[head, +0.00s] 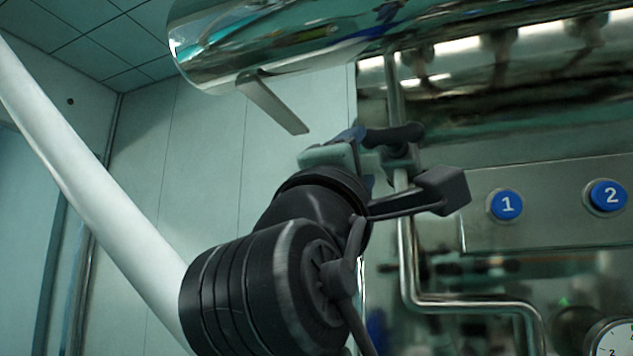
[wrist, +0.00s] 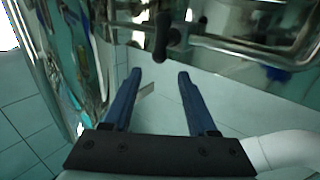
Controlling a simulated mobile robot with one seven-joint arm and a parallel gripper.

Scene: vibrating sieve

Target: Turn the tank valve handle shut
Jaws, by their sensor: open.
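A black valve handle (head: 398,135) sits on a vertical metal pipe to the right of the polished tank's (head: 280,45) lower end. In the wrist view the handle (wrist: 165,35) is a dark bar with rounded ends, just beyond the fingertips and near the middle. My gripper (head: 352,136) is close to the handle in the head view, its fingers largely hidden. In the wrist view its two blue fingers (wrist: 159,73) are spread apart with nothing held between them. I cannot tell whether a finger touches the handle.
A flat metal lever (head: 272,105) hangs below the tank, left of my gripper. A steel panel with blue numbered buttons (head: 507,205) stands at the right. A bent pipe (head: 470,304) and a gauge (head: 612,340) are below it. The left wall side is clear.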

